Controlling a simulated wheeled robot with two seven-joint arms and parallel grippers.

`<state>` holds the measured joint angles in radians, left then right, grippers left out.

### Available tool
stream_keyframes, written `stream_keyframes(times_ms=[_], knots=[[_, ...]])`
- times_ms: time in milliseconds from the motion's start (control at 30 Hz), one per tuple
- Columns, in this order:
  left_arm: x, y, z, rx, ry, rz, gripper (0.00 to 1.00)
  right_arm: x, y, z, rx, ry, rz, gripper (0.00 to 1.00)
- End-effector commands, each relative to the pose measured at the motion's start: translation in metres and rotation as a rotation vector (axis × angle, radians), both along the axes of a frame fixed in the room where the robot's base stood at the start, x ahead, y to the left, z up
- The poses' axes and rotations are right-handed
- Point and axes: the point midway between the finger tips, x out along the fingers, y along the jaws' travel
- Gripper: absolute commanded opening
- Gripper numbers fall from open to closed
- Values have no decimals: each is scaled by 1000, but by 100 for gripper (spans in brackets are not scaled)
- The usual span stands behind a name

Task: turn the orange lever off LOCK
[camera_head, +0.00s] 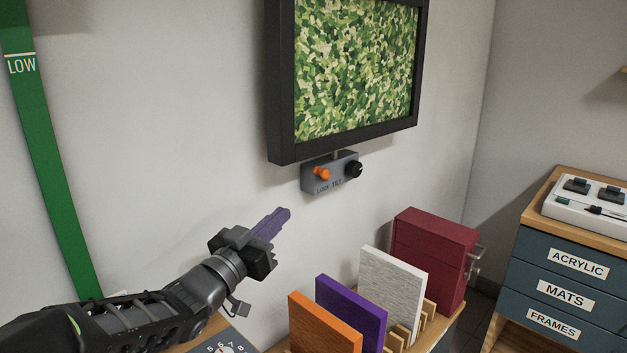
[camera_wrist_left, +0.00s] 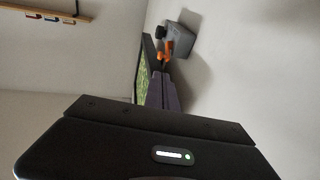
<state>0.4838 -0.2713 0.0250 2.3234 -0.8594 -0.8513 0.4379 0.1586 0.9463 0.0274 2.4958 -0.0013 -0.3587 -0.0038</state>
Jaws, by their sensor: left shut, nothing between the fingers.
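The orange lever (camera_head: 321,174) sits on the left of a small grey box (camera_head: 331,174) fixed to the wall under the framed picture. Lettering under the lever reads LOCK, and a black knob (camera_head: 353,169) beside it is marked TILT. My left gripper (camera_head: 285,213) is shut and empty, below and left of the box and apart from it in the head view. In the left wrist view the purple fingers (camera_wrist_left: 163,92) point toward the orange lever (camera_wrist_left: 167,50), with the grey box (camera_wrist_left: 183,42) behind it. The lever's exact angle is too small to tell. My right gripper is not in view.
A black-framed green picture (camera_head: 273,82) hangs above the box. Below stand orange (camera_head: 323,325), purple (camera_head: 350,312) and white (camera_head: 392,290) panels in a rack, and a dark red box (camera_head: 432,258). A drawer cabinet (camera_head: 565,265) is at the right. The wall around the lever is clear.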

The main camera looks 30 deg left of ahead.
Motion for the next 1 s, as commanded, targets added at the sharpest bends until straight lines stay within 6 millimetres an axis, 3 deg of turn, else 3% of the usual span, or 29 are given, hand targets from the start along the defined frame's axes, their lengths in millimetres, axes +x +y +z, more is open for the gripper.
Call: stream_keyframes(times_ms=[267, 433, 1000], knots=[[3, 0, 0, 0, 1, 0, 0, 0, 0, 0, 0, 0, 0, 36], [18, -2, 2, -2, 3, 0, 0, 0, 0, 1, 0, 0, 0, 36], [119, -12, 20, -3, 2, -1, 0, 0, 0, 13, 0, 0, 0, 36]])
